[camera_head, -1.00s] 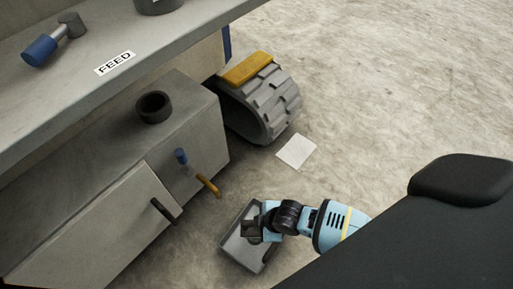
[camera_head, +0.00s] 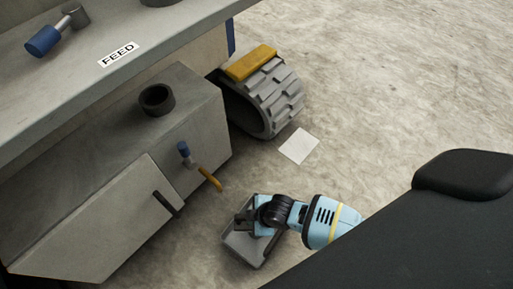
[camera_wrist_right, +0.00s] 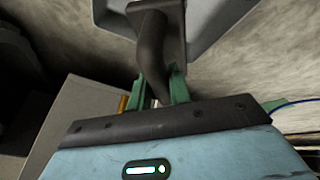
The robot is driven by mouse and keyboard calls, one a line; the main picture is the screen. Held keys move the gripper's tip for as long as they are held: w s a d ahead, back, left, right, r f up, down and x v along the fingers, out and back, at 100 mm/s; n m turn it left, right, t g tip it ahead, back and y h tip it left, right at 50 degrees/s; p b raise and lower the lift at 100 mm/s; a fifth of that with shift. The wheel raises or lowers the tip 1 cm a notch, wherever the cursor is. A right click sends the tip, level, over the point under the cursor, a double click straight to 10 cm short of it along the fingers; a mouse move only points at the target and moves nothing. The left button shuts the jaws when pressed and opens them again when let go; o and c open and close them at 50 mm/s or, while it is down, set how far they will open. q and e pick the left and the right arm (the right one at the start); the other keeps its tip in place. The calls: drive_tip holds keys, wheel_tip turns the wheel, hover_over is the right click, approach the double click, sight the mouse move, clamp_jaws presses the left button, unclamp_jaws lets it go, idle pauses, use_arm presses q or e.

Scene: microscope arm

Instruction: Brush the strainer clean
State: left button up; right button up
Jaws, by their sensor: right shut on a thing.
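My right gripper (camera_wrist_right: 160,92) is shut on a dark curved handle (camera_wrist_right: 155,40) in the right wrist view. The handle joins a light grey, flat-faced piece (camera_wrist_right: 212,22) at the top of that view. In the head view my right gripper (camera_head: 250,217) is over a grey shallow tray (camera_head: 262,246) beside the cabinet; I cannot tell if the tray touches the floor. No strainer or brush can be told for sure; the grey piece may be part of either. My left gripper is not in view.
A grey cabinet (camera_head: 95,240) has a dark door handle (camera_head: 166,203) and an orange lever (camera_head: 209,179). A dark ring (camera_head: 157,99) sits on its top. A ridged grey track (camera_head: 270,100) and a white sheet (camera_head: 299,146) lie beyond. The floor at right is clear.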

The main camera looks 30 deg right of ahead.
drive_tip(key=shift+w+a, duration=0.1)
drive_tip(key=shift+a, duration=0.1)
drive_tip(key=shift+d, duration=0.15)
drive_tip(key=shift+s+d+p, duration=0.3)
drive_tip(key=shift+s+d, duration=0.1)
drive_tip(key=shift+d, duration=0.25)
drive_tip(key=shift+s+d+p, duration=0.25)
drive_tip(key=shift+s+d, duration=0.1)
drive_tip(key=shift+d, duration=0.25)
drive_tip(key=shift+w+a, duration=0.1)
drive_tip(key=shift+a, duration=0.05)
drive_tip(key=shift+w+a, duration=0.35)
drive_tip(key=shift+a, duration=0.25)
drive_tip(key=shift+w+a, duration=0.3)
drive_tip(key=shift+a, duration=0.3)
drive_tip(key=shift+d, duration=0.1)
drive_tip(key=shift+s+d+f+p, duration=0.1)
drive_tip(key=shift+s+d+p, duration=0.1)
drive_tip(key=shift+s+d, duration=0.35)
drive_tip(key=shift+s+d+p, duration=0.2)
drive_tip(key=shift+d, duration=0.5)
